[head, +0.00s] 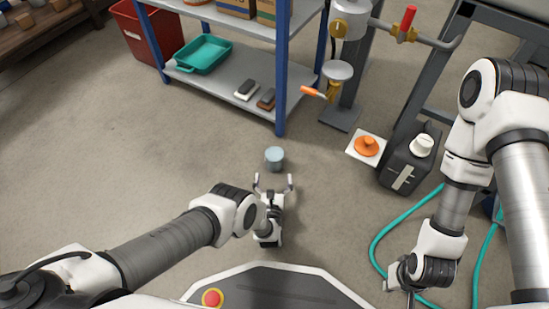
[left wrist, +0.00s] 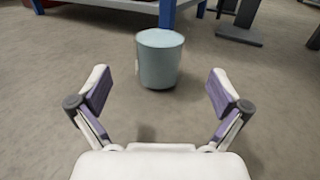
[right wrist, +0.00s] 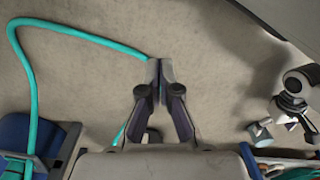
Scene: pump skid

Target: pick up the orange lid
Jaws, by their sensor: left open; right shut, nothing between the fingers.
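The orange lid (head: 367,145) lies on a white square mat (head: 354,156) on the floor, right of centre in the head view. It has a raised knob on top. My left gripper (head: 273,182) is open and empty, low over the floor and left of the lid. A light blue-grey cylinder (head: 274,158) stands just ahead of it, apart from the fingers; it also shows in the left wrist view (left wrist: 158,65). My right gripper (right wrist: 160,65) is shut and empty above the floor, near the teal hose, well in front of the lid. The lid is in neither wrist view.
A dark jug with a white cap (head: 422,146) stands right of the mat. A teal hose (head: 379,237) loops over the floor near my right arm. A shelf with blue posts (head: 281,85) and a pump stand (head: 342,117) are behind. The left floor is clear.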

